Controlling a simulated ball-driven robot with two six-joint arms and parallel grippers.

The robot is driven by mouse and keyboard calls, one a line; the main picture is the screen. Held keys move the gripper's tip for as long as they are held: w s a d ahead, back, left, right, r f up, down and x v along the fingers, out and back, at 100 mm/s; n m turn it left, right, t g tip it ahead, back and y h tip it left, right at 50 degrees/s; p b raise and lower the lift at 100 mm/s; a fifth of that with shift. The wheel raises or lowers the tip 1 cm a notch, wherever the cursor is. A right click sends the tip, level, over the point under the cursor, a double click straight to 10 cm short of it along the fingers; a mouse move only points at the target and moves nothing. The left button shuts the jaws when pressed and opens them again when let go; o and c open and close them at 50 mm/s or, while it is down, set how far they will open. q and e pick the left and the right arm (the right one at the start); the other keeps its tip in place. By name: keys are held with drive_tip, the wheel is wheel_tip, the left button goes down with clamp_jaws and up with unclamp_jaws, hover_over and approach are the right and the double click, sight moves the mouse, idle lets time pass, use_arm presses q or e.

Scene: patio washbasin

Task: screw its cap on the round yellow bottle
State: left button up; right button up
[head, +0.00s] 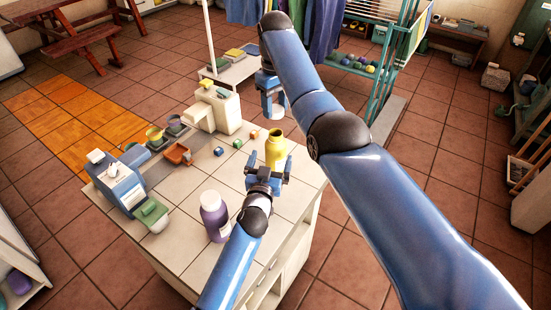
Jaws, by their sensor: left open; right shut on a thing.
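The round yellow bottle (277,150) stands upright on the counter near its right edge, its open neck bare at the top. My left gripper (268,172) is open, with its fingers spread just in front of the bottle's lower part; I cannot tell whether they touch it. My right gripper (272,98) is above and behind the bottle neck in the picture, apart from it. It is shut on a small pale thing (276,114), which looks like the cap, showing below the fingers.
A teal drying rack (385,75) stands behind on the right.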

sight(277, 141)
use_arm(q)
drive_tip(key=w, duration=0.3)
drive_tip(key=w+d, duration=0.1)
drive_tip(key=w, duration=0.4)
drive_tip(key=shift+w+d, duration=0.3)
drive_tip(key=shift+d, duration=0.1)
use_arm(e)
drive_tip(key=shift+s, duration=0.1)
use_arm(q)
drive_tip(key=c, duration=1.5)
use_arm(e)
drive_tip(key=shift+f, duration=2.45)
drive_tip(key=shift+f, duration=0.1)
drive_tip(key=shift+f, duration=0.8)
drive_tip(key=shift+f, duration=0.55)
